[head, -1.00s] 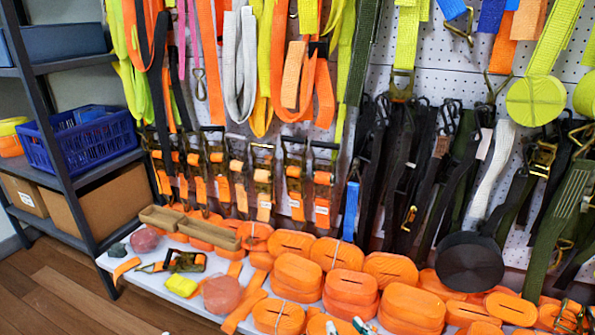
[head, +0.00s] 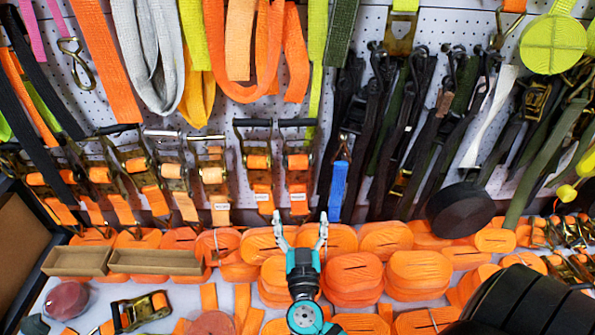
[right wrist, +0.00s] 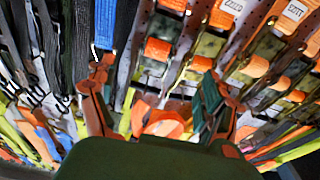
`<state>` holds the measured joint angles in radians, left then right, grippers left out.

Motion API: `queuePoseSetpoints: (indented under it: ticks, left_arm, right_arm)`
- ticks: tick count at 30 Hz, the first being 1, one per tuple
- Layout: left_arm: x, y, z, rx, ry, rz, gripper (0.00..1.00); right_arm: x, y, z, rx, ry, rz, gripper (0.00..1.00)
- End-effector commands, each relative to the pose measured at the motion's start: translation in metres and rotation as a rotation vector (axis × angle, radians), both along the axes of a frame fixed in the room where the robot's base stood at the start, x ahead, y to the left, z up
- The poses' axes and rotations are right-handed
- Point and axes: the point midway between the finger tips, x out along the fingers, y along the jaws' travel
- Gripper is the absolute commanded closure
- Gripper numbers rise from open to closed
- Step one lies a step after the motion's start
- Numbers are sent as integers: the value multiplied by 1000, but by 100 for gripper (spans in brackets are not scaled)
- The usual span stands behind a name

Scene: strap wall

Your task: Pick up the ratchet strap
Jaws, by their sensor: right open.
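Several ratchet straps with metal buckles and orange webbing hang in a row on the pegboard, among them one (head: 298,163) just above my gripper and one (head: 259,163) left of it. Another ratchet buckle (head: 140,312) lies on the white shelf at lower left. I cannot tell which one the task means. My right gripper (head: 300,220) is open and empty, pointing up in front of the orange webbing rolls. In the right wrist view, its spread fingers (right wrist: 155,75) have hanging buckles (right wrist: 157,52) beyond them. My left gripper is not in view.
Orange webbing rolls (head: 352,278) crowd the shelf around my right arm. A blue strap (head: 338,190) hangs close to the right of the fingers, beside black straps (head: 385,150). A black round roll (head: 460,212) is further right. Cardboard trays (head: 155,262) are at left.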

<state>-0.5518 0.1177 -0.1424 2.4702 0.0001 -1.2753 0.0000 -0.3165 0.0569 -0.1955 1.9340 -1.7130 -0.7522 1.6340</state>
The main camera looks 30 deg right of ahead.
Motion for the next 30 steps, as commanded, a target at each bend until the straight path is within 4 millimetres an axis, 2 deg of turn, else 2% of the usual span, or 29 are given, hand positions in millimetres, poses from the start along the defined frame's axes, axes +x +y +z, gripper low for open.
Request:
queuePoseSetpoints:
  ticks: [5, 13, 18, 26, 30]
  left_arm:
    - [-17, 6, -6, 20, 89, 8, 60]
    - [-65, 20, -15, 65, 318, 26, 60]
    - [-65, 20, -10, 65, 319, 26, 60]
    - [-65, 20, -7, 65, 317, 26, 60]
    - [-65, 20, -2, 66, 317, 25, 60]
  right_arm:
    - [14, -8, 8, -10, -31, -3, 16]
    - [64, -38, 18, -10, -30, -3, 16]
    - [90, -54, 21, -10, -28, -2, 16]
    - [107, -65, 22, -9, -26, -1, 16]
    - [123, -77, 25, -9, -27, -4, 16]
